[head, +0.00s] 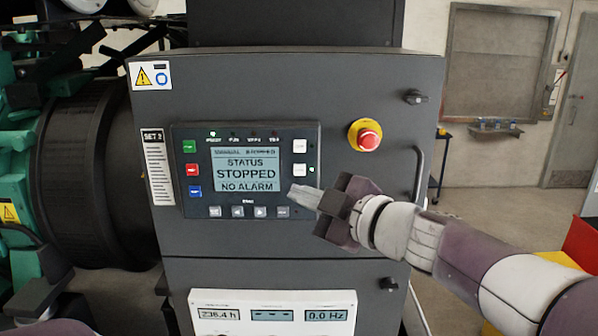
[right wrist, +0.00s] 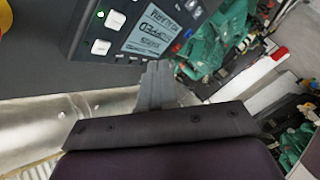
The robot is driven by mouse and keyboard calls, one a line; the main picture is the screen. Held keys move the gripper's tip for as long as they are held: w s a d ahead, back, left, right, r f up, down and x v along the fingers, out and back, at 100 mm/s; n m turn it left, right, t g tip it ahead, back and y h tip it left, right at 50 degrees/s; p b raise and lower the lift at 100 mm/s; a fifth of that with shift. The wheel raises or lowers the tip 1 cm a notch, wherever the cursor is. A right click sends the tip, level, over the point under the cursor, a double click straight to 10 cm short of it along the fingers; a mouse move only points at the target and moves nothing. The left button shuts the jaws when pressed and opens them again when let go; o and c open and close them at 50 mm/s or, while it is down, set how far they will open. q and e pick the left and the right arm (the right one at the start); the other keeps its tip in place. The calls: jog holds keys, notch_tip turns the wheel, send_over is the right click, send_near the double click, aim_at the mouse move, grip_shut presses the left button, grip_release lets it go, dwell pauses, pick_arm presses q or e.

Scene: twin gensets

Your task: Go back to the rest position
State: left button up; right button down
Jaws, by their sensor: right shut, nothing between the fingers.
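My right gripper (head: 305,197) is shut and empty in the head view. Its fingertips are in front of the lower right corner of the controller panel (head: 305,140), and I cannot tell whether they touch it. The screen (head: 245,172) reads STATUS STOPPED, NO ALARM. In the right wrist view the closed fingers (right wrist: 155,82) point toward the panel, whose screen (right wrist: 150,35) shows tilted. My left gripper is not in view.
The dark SET 2 cabinet (head: 375,215) carries a red emergency stop button (head: 366,136) and a knob (head: 416,97). A lower white meter panel (head: 270,305) sits below. Green machinery (head: 15,160) stands at left. Open floor (head: 500,205) lies at right, with a door (head: 575,130) behind.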

jog(key=shift+s, duration=0.1)
jog(key=w+d+f+m+h+b, duration=0.1)
jog(key=d+f+m+h, duration=0.45)
jog(key=f, duration=0.35)
jog(key=w+d+f+m+h+b, duration=0.1)
jog(key=d+f+m+h, duration=0.4)
jog(key=d+f, duration=0.25)
jog(key=s+d+f+m+g+b, duration=0.1)
jog(key=s+f+m+g+b, duration=0.1)
jog(key=s+f, duration=0.4)
jog(key=s+d+f+m+g+h+b, duration=0.1)
jog(key=s+f+g, duration=0.4)
jog(key=f, duration=0.8)
jog(key=s+d+f+m+g+h+b, duration=0.1)
jog(key=s+d+f+m+g+b, duration=0.1)
jog(key=s+f+m+b, duration=0.3)
jog(key=s+f+g, duration=0.1)
jog(key=s+f, duration=0.3)
jog(key=f, duration=0.1)
jog(key=shift+d+f+g, duration=0.15)
jog(key=shift+g, duration=0.15)
